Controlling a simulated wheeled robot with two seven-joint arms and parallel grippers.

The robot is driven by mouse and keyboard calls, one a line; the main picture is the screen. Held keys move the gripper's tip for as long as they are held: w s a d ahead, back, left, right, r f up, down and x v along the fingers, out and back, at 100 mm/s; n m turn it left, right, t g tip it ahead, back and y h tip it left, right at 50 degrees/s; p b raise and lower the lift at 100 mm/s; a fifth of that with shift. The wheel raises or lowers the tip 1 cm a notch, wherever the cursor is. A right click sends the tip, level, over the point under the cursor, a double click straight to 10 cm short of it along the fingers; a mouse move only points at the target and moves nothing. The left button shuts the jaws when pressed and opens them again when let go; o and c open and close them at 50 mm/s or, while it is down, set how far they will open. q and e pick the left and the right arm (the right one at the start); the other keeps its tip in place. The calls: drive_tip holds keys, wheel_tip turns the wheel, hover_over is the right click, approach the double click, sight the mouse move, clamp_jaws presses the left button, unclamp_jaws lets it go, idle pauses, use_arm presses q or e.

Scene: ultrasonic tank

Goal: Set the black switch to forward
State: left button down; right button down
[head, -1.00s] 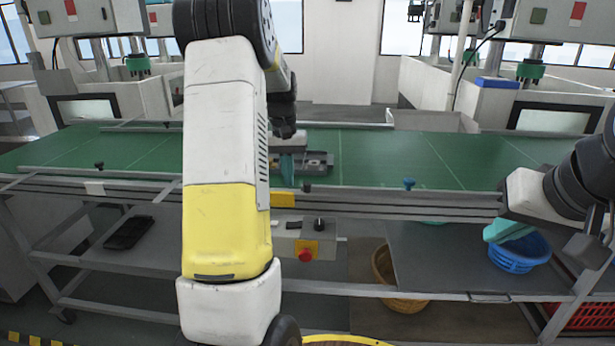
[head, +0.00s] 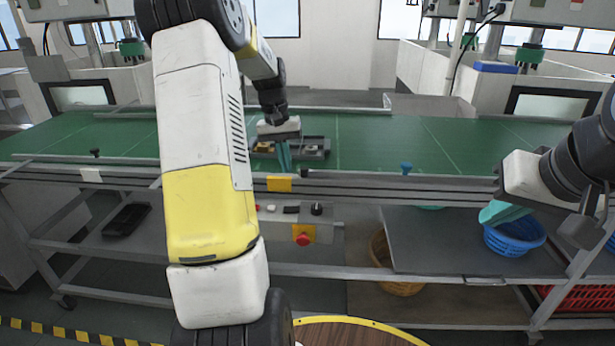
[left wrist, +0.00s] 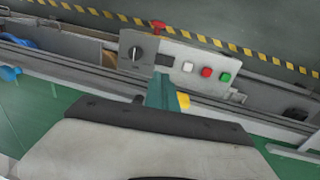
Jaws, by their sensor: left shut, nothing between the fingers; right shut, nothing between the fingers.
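A grey control box (head: 330,221) hangs under the front rail of the conveyor. On it is a round black switch knob (head: 316,208), with a black rectangular piece (head: 291,209) beside it. The left wrist view also shows the black knob (left wrist: 135,53) and the black rectangle (left wrist: 163,58). The knob's setting is too small to tell. My left gripper (head: 284,165) is shut and empty, teal fingers pointing down over the belt's front edge, above and apart from the box. Its fingertips show in the left wrist view (left wrist: 163,88). My right gripper (head: 497,214) is shut and empty at the right.
A red stop button (head: 303,239) sits on a yellow plate below the switches. White (left wrist: 188,66), red (left wrist: 206,72) and green (left wrist: 225,77) buttons line the box. A grey tray (head: 314,148) lies on the green belt (head: 380,145) behind my left gripper. A blue basket (head: 515,240) stands at right.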

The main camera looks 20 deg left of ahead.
sight(295, 210)
use_arm(q)
drive_tip(key=f, duration=0.4)
drive_tip(key=d+f, duration=0.1)
drive_tip(key=f, duration=0.8)
drive_tip(key=shift+w+d, duration=0.2)
drive_tip(key=shift+d, duration=0.15)
drive_tip(key=shift+f, duration=0.1)
drive_tip(key=shift+d+f+y, duration=0.25)
drive_tip(key=shift+d+y, duration=0.1)
drive_tip(key=shift+y, duration=0.15)
drive_tip(key=shift+s+a+f, duration=0.1)
drive_tip(key=shift+a, duration=0.05)
